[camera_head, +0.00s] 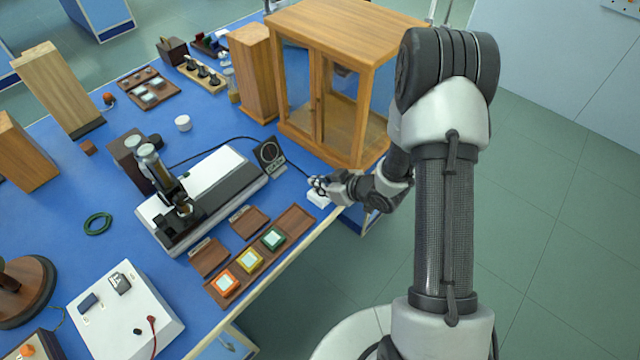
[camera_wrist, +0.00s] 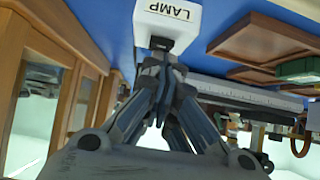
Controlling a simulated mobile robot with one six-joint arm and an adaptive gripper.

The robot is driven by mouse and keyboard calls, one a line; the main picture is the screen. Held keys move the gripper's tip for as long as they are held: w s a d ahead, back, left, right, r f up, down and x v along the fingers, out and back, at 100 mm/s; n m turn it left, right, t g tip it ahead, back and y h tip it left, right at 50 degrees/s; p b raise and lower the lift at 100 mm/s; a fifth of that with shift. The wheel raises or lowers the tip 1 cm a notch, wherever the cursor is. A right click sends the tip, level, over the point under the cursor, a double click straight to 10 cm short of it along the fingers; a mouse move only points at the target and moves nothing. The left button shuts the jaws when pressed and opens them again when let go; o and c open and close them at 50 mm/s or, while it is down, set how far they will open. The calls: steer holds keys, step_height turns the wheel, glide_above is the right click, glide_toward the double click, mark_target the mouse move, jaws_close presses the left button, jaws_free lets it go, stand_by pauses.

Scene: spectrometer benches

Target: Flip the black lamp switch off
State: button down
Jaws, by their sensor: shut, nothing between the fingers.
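The lamp switch is a white box (camera_wrist: 168,22) marked LAMP in the wrist view, with a small dark part (camera_wrist: 162,43) at its near face, right by my fingertips. In the head view the white box (camera_head: 318,200) sits near the blue bench's right edge, partly covered by my gripper. My gripper (camera_head: 320,185) is shut and empty, with its tips at the box; in the wrist view my gripper (camera_wrist: 160,60) points at the dark part. I cannot tell whether the tips touch it or which way the switch stands.
A wooden glass-fronted cabinet (camera_head: 340,28) stands just behind my gripper. A small black panel with a dial (camera_head: 269,155) and the spectrometer (camera_head: 205,190) lie to the left. Brown trays (camera_head: 293,223) with coloured square pieces are in front. Open floor lies to the right.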

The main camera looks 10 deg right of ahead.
steer(key=shift+s+d+f, duration=0.1)
steer(key=shift+s+f, duration=0.05)
steer(key=shift+s, duration=0.05)
steer(key=shift+s+d+f, duration=0.15)
steer(key=shift+s+d, duration=0.25)
steer(key=shift+s, duration=0.3)
